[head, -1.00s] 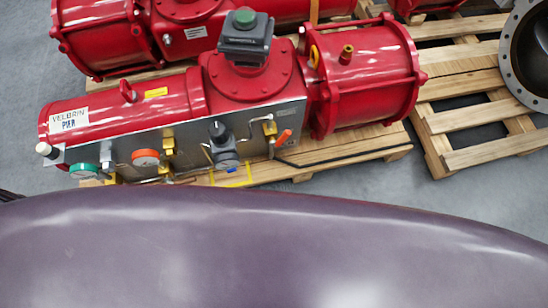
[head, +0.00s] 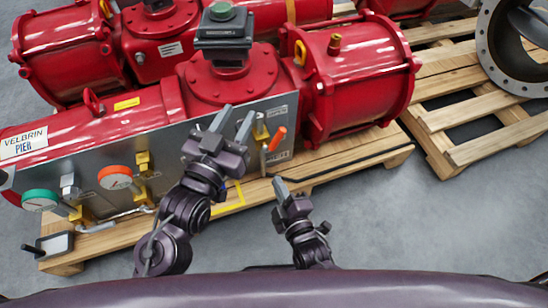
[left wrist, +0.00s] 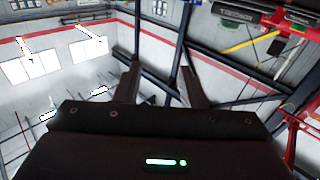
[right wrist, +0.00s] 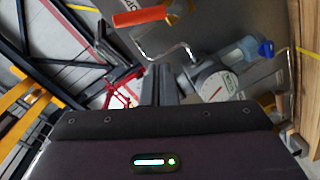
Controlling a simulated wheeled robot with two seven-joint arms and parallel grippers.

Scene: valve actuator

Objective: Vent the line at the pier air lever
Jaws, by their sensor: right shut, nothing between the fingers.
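The red actuator (head: 130,122) is labelled "VELBRIN PIER" and carries a grey metal panel (head: 95,158). A small lever with an orange handle (head: 277,139) sits at the panel's right end, angled up; it also shows at the top of the right wrist view (right wrist: 140,17). My left gripper (head: 232,120) is open and empty in front of the panel, left of the lever, and hides part of the panel; its two fingers stand apart in the left wrist view (left wrist: 158,84). My right gripper (head: 280,187) is shut and empty, below the lever and apart from it.
The actuator stands on a wooden pallet (head: 350,158). Another pallet (head: 470,115) with a flanged ring (head: 487,55) is at right. Grey floor at lower right is clear.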

